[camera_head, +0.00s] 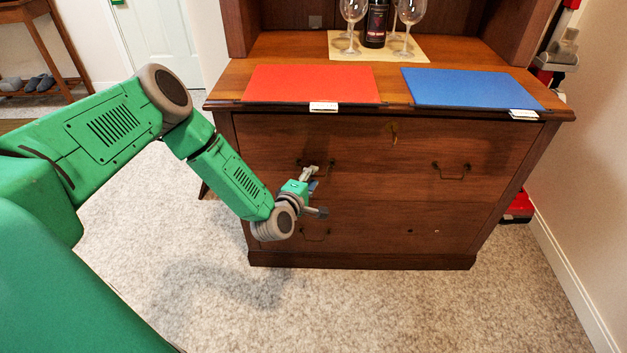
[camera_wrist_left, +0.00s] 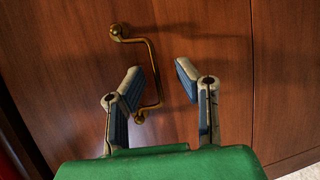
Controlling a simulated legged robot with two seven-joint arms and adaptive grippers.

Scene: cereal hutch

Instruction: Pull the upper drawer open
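The upper drawer (camera_head: 400,150) is a closed dark wood front below the hutch's counter. It has a brass handle on the left, mostly behind my gripper, and a right handle (camera_head: 451,173). My left gripper (camera_head: 311,175) is at the left handle. In the left wrist view, its two fingers (camera_wrist_left: 160,76) are open, and the brass handle (camera_wrist_left: 155,72) shows between the fingertips, nearer the left finger. I cannot tell whether they touch. The drawer front (camera_wrist_left: 215,25) fills the background. My right gripper is not in view.
The lower drawer (camera_head: 370,230) is closed. A red mat (camera_head: 312,82) and a blue mat (camera_head: 470,87) lie on the counter (camera_head: 390,85). Wine glasses (camera_head: 352,12) and a bottle (camera_head: 375,25) stand behind. Carpet (camera_head: 400,310) in front is clear.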

